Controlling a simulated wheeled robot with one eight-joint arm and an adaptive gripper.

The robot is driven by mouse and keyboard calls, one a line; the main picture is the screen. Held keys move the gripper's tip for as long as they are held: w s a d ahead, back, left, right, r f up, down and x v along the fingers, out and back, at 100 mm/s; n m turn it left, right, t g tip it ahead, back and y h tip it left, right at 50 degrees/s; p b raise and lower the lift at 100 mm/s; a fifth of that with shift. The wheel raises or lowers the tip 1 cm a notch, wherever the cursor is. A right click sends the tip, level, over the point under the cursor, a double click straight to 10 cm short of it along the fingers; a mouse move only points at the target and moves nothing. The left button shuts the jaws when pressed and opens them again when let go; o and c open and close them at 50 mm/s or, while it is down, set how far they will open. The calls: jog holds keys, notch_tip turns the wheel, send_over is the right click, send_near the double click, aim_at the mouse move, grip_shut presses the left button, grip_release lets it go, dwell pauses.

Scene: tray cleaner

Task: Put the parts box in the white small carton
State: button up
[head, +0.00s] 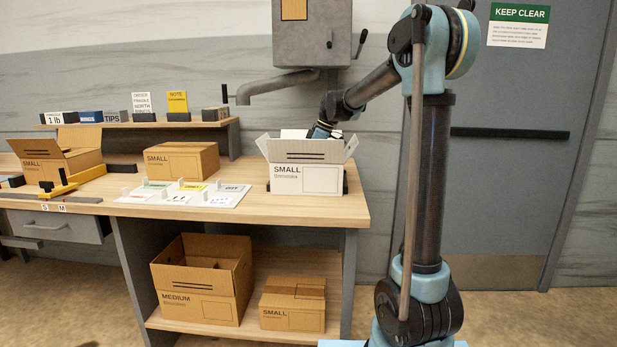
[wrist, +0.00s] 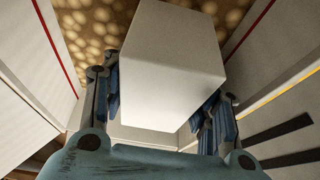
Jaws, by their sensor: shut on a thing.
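The white small carton (head: 304,180) stands on the bench's right end with its top flaps open. My gripper (head: 320,131) reaches down into its opening from the back right. In the wrist view, my gripper is shut on a plain white box (wrist: 165,65), which I take to be the parts box, with one finger on each side. Carton walls or flaps surround the box in that view. The front flap hides the fingertips in the head view, and I cannot tell whether the box touches the carton's bottom.
Brown small cartons stand on the bench, one closed (head: 181,161) and one open (head: 57,163) at the left. A white board with cards (head: 226,198) lies left of the white carton. A grey wall box (head: 312,35) with a pipe hangs above. More cartons (head: 205,305) sit on the lower shelf.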

jog(key=shift+f, duration=1.45)
jog(key=o, duration=1)
jog(key=v, duration=1.2)
